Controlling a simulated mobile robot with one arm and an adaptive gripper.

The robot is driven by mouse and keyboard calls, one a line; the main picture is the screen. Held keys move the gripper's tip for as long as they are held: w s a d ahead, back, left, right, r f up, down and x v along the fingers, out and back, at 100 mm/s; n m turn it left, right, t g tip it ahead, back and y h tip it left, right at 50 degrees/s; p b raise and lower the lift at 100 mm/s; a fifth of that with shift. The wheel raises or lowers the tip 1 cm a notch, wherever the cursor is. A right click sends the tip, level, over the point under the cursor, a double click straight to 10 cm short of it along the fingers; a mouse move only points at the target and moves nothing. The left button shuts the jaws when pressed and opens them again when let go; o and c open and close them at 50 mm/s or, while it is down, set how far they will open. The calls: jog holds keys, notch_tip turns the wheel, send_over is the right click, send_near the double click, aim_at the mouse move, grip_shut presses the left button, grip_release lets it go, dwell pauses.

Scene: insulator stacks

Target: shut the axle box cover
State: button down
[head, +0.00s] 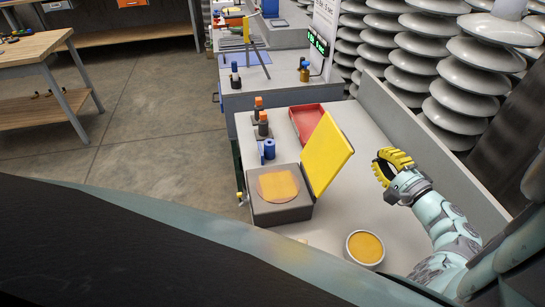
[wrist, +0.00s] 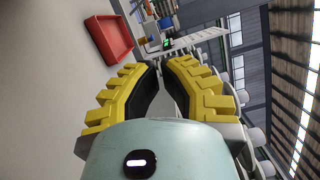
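The axle box (head: 281,213) is a low grey block on the bench in the head view, with a round orange-tan face on top. Its yellow cover (head: 328,155) stands open, raised steeply along the box's right side and leaning right. My gripper (head: 378,168) has yellow ribbed fingers and is right of the cover, apart from it, above the bench. In the wrist view, the fingertips of my gripper (wrist: 161,62) come almost together with nothing seen between them. The box and cover do not show in the wrist view.
A red tray (head: 306,121) lies behind the cover; it also shows in the wrist view (wrist: 109,40). Blue and orange-topped small parts (head: 263,130) stand behind the box. A round tin (head: 365,248) is near the front. A raised grey panel (head: 425,140) borders the bench's right side.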

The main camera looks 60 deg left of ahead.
aim_at(330, 155)
jog(key=s+a+p, duration=0.2)
jog(key=s+a, duration=0.1)
jog(key=a, duration=0.2)
jog(key=shift+a+r, duration=0.15)
jog(key=shift+r, duration=0.25)
jog(key=shift+s, duration=0.1)
jog(key=shift+s+r+n, duration=0.15)
jog(key=shift+r+n, duration=0.1)
jog(key=shift+n, duration=0.05)
jog(key=shift+s+a+r+n, duration=0.2)
jog(key=shift+s+r+n, duration=0.2)
jog(key=shift+r, duration=0.05)
jog(key=shift+s+r+h, duration=0.1)
jog(key=shift+s+h, duration=0.05)
jog(key=shift+h, duration=0.15)
